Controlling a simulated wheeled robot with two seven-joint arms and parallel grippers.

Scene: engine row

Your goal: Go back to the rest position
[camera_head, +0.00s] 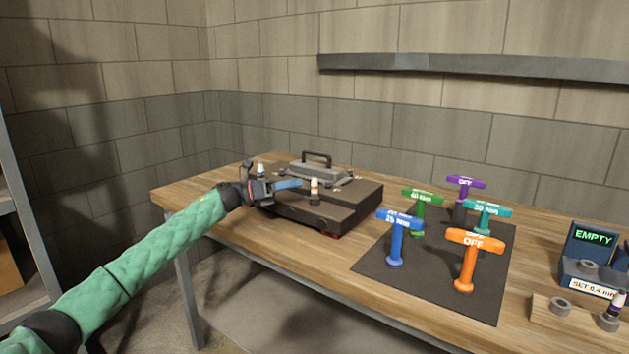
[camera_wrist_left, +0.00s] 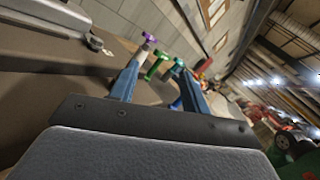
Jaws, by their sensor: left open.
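My left arm, in a green sleeve, reaches in from the lower left in the head view. Its left gripper (camera_head: 302,183) is over the left part of the workbench, in front of the dark engine block (camera_head: 345,205). In the left wrist view the two blue fingers of the left gripper (camera_wrist_left: 160,75) stand apart with nothing held between them. A small white and orange piece (camera_head: 314,188) stands right by the fingertips in the head view; I cannot tell whether they touch it. My right gripper is not in view.
Several T-handled tools, including an orange one (camera_head: 466,265) and a blue one (camera_head: 397,240), stand on a black mat (camera_head: 487,306). A display box reading EMPTY (camera_head: 592,240) and a wooden block (camera_head: 546,318) are at the right. A metal shelf (camera_head: 470,66) runs along the wall.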

